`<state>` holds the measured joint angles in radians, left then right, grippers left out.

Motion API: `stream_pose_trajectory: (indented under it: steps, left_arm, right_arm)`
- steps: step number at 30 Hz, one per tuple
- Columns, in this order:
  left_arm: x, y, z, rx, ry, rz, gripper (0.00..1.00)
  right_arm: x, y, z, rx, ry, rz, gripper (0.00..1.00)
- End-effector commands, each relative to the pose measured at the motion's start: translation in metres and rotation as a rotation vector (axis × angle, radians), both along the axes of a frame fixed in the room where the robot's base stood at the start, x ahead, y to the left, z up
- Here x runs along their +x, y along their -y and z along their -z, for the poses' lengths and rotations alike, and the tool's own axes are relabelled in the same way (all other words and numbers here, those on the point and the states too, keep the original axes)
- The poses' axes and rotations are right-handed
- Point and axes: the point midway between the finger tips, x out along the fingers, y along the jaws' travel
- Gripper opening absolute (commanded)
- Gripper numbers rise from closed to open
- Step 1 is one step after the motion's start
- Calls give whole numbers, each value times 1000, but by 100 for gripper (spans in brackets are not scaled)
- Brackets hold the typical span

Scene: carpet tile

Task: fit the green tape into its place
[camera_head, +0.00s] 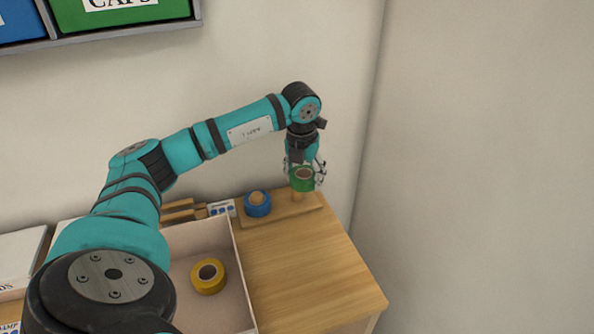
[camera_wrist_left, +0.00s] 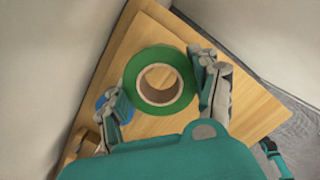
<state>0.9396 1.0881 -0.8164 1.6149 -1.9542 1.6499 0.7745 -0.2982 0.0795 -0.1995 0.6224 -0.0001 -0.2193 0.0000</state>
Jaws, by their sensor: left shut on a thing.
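The green tape (camera_head: 303,180) is a ring with a brown core, held in my left gripper (camera_head: 305,172) over the right end of a wooden board (camera_head: 280,217). A wooden peg (camera_head: 298,195) shows just below the tape; I cannot tell whether the tape is around its top or above it. In the left wrist view the green tape (camera_wrist_left: 138,73) sits between the two fingers of my left gripper (camera_wrist_left: 162,92). The blue tape (camera_head: 257,208) is around another peg on the board's left; part of it shows in the wrist view (camera_wrist_left: 101,103). My right gripper is out of view.
A pale open box (camera_head: 239,275) stands left of the board with a yellow tape (camera_head: 208,289) lying in it. A small label card with blue dots (camera_head: 221,208) is beside the board. The table's right front (camera_head: 320,270) is clear. Walls stand close behind.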

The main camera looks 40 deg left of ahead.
Motion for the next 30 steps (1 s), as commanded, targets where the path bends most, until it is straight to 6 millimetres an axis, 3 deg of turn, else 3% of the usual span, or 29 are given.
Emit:
stream_pose_trajectory:
  steps: [3,8,19,30]
  left_arm:
    - [4,-17,-1,-1,2,-181,30]
    - [4,-27,-1,-1,0,-295,30]
    - [4,-27,-2,1,5,-306,30]
    - [4,-27,19,1,5,-304,30]
  right_arm:
    - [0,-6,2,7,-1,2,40]
    - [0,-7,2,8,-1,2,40]
    - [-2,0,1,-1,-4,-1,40]
    - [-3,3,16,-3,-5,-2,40]
